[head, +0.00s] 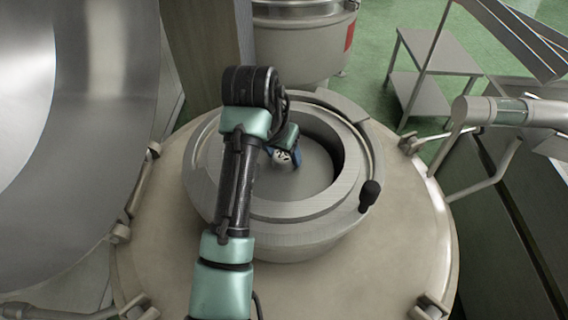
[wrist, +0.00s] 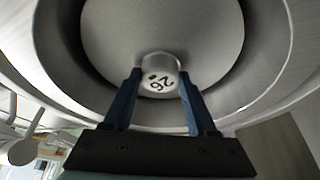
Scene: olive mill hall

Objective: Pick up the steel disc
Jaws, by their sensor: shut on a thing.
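The steel disc (head: 318,176) is a smooth grey round plate inside the thick ring on the vessel top. It also fills the upper middle of the wrist view (wrist: 165,28). A short, pale, round knob (wrist: 160,72) with dark digits on its end stands at the disc's near side. My gripper (wrist: 159,76) has its two blue fingers closed on either side of this knob. In the head view my gripper (head: 286,157) reaches down into the ring opening, partly hidden by my arm. I cannot tell whether the disc rests on the bottom or is lifted.
The thick grey ring (head: 278,208) surrounds the disc closely. A black-knobbed lever (head: 369,194) sticks out at its right. A large steel bowl (head: 95,130) stands left, a steel vessel (head: 300,45) behind, and a pipe (head: 535,112) at right.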

